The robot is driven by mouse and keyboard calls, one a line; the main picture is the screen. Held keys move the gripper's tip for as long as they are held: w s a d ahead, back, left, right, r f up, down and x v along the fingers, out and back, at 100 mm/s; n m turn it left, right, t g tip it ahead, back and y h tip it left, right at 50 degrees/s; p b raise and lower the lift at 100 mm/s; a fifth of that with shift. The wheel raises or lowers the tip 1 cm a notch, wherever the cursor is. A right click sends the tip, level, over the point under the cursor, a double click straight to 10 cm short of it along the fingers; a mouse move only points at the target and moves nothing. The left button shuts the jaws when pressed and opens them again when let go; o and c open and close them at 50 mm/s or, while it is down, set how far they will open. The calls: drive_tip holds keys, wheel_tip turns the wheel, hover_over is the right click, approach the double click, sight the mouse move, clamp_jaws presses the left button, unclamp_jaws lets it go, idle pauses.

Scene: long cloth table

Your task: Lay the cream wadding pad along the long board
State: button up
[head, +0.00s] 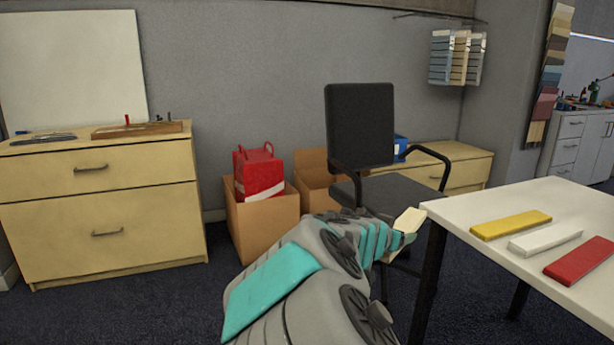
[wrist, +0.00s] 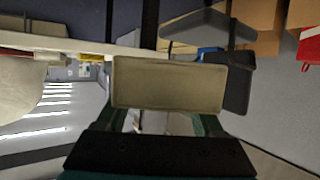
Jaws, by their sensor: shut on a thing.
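The cream wadding pad (head: 410,219) is a small pale block at the end of my arm, just left of the white table's near corner. My gripper (head: 393,243) is shut on it and holds it in the air beside the table. In the wrist view the pad (wrist: 170,84) lies across both fingers (wrist: 168,120) and hides their tips. On the white table (head: 470,254) lie a yellow bar (head: 511,225), a white bar (head: 545,236) and a red bar (head: 580,261), side by side. I cannot tell any of these as the long board.
A black office chair (head: 361,125) stands behind my gripper. Cardboard boxes (head: 263,226), one holding a red container (head: 258,173), stand by the wall. A drawer cabinet (head: 100,215) is at the left. The table's left corner is clear.

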drive_tip(key=w+a+f+n+t+y+b, duration=0.1)
drive_tip(key=w+a+f+n+t+y, duration=0.1)
drive_tip(key=f, duration=0.6)
drive_tip(key=w+a+n+y, duration=0.1)
drive_tip(key=a+n+y, duration=0.1)
drive_tip(key=a, duration=0.1)
drive_tip(key=shift+f, duration=0.25)
drive_tip(key=shift+w+a, duration=0.1)
drive_tip(key=shift+a, duration=0.05)
